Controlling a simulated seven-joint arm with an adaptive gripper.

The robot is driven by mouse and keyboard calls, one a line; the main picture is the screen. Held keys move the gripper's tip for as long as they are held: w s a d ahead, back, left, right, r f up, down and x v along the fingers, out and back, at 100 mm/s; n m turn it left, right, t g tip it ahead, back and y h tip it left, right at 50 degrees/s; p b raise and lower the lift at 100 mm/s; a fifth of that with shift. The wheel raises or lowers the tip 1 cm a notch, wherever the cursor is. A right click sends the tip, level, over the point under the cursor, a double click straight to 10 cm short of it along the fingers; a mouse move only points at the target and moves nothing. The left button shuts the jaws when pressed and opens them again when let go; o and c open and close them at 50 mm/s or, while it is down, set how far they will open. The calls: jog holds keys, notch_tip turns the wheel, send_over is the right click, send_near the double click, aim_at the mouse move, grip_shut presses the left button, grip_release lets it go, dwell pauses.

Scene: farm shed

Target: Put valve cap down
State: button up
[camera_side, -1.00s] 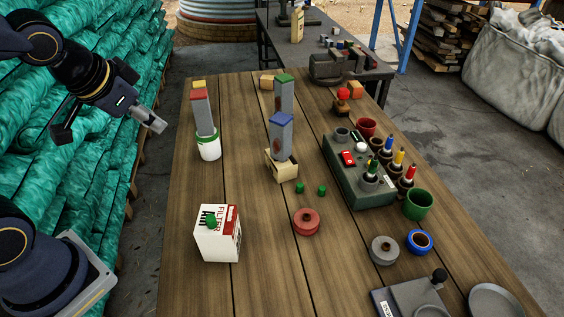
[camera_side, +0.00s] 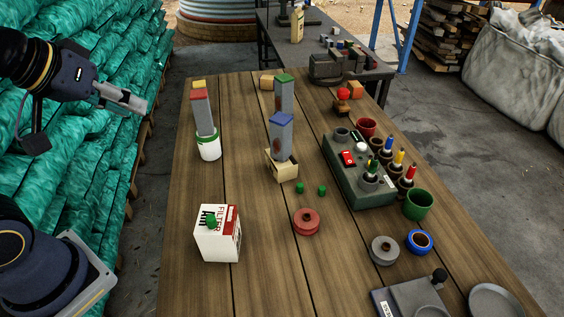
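Small green caps, which look like valve caps, are in the side view. One green cap (camera_side: 211,220) sits on top of the white and red filter box (camera_side: 218,242). Two more green caps, a left one (camera_side: 299,188) and a right one (camera_side: 322,190), lie on the wooden table (camera_side: 262,225) near its middle. My gripper (camera_side: 141,104) is up at the left, beyond the table's left edge and apart from all the caps. Its fingers look like one narrow grey bar from this side, and I see nothing held at their tips. Whether they are parted is hidden.
A white-green can (camera_side: 209,147) bears a tall grey block, and a wooden holder (camera_side: 283,170) stands before more blocks. A green rack (camera_side: 362,187) with several coloured pieces stands right of centre. A red disc (camera_side: 306,222) lies front centre.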

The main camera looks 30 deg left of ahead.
jog(key=w+d+r+n+t, duration=0.2)
jog(key=w+n, duration=0.1)
jog(key=w, duration=0.3)
jog(key=n+t+h, duration=0.1)
jog(key=n+h, duration=0.7)
jog(key=n, duration=1.1)
send_over(301, 185)
jog(key=s+a, duration=0.4)
jog(key=s, duration=0.1)
jog(key=f, duration=2.3)
jog(key=shift+w+d, duration=0.2)
jog(key=f+n, duration=0.1)
jog(key=s+f+n, duration=0.1)
jog(key=f, duration=0.1)
jog(key=shift+w+a+f+n, duration=0.1)
jog(key=shift+f+n, duration=0.2)
jog(key=shift+w+f, duration=0.1)
jog(key=shift+w, duration=0.25)
jog(key=x, duration=0.6)
jog(key=shift+w+d+f, duration=0.1)
jog(key=shift+d+f, duration=0.1)
jog(key=shift+d, duration=0.05)
